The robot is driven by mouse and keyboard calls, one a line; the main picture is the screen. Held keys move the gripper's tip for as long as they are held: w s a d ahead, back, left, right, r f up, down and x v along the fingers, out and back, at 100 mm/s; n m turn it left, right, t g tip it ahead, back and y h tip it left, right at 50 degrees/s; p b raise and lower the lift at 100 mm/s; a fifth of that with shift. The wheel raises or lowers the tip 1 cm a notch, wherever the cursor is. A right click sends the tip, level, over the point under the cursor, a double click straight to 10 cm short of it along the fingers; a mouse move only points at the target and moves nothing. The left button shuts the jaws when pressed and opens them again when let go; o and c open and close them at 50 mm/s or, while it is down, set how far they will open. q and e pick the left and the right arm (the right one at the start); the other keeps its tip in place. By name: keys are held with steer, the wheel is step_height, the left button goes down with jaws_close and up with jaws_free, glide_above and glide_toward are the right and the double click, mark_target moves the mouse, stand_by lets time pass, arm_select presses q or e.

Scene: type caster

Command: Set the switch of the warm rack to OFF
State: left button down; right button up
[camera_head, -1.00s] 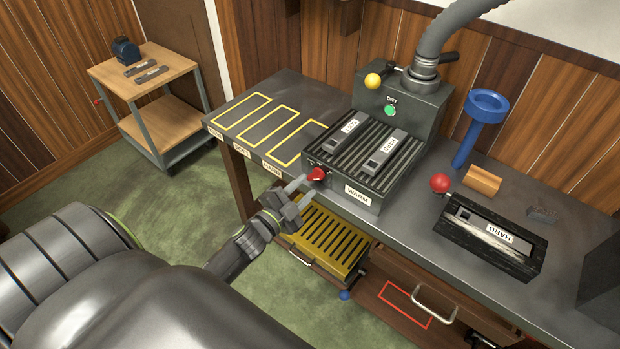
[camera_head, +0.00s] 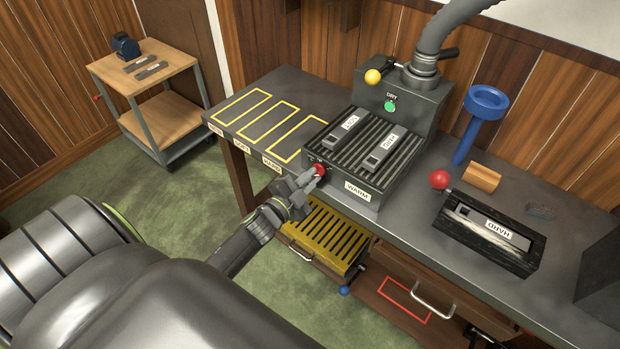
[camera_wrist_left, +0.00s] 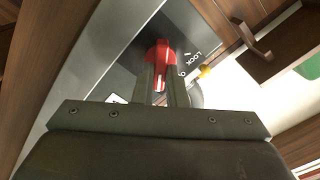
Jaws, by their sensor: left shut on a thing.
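The warm rack (camera_head: 358,190) is a dark ribbed box with a WARM label, standing on the grey bench. Its red switch knob (camera_head: 318,170) is on the front face at the left. My left gripper (camera_head: 312,178) is shut on the red knob. In the left wrist view the red knob (camera_wrist_left: 159,55) shows between the two fingers, with LOCK lettering beside it; the fingers hide part of the other marking. Which setting the knob points to cannot be told. My right gripper is not in view.
Two labelled bars, one of them (camera_head: 386,147), lie on the rack's ribs. Behind stands the DRY unit (camera_head: 420,105) with a hose. A yellow slotted tray (camera_head: 325,237) sits below the bench edge. A black HARD holder (camera_head: 490,234) stands at right. Yellow outlined slots at left are empty.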

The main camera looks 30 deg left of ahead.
arm_select(q)
steer(key=shift+a+r+n+p, duration=0.1)
steer(key=shift+n+p, duration=1.6)
steer(key=shift+n, duration=0.8)
steer(key=shift+a+n+p, duration=0.1)
steer(key=shift+n+p, duration=1.6)
steer(key=shift+n, duration=0.8)
steer(key=c, duration=1.5)
jaws_free()
steer(key=shift+o, duration=0.2)
steer(key=shift+s, duration=0.1)
